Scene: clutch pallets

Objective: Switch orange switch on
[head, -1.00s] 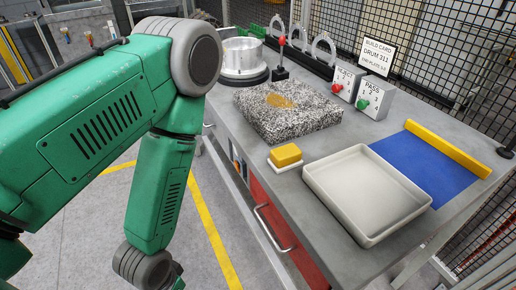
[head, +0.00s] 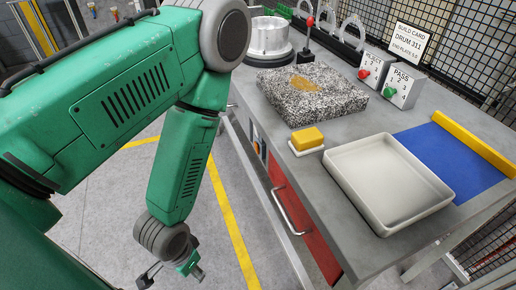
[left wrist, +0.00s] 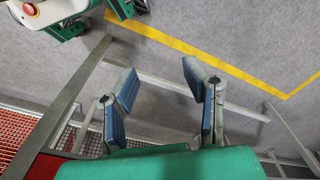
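A small orange part (head: 257,147), possibly the orange switch, shows on the front of the bench below its left edge. It is too small to tell its position or whether it is on. My left gripper (head: 172,272) hangs low over the floor, left of the bench and apart from it. The orange part cannot be made out in the left wrist view. My right gripper is not in view.
The grey bench (head: 300,170) carries a speckled block (head: 315,95), a yellow block (head: 307,138), a white tray (head: 388,185), and REJECT (head: 374,68) and PASS (head: 402,88) button boxes. A red drawer (head: 303,220) with a handle faces the open floor.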

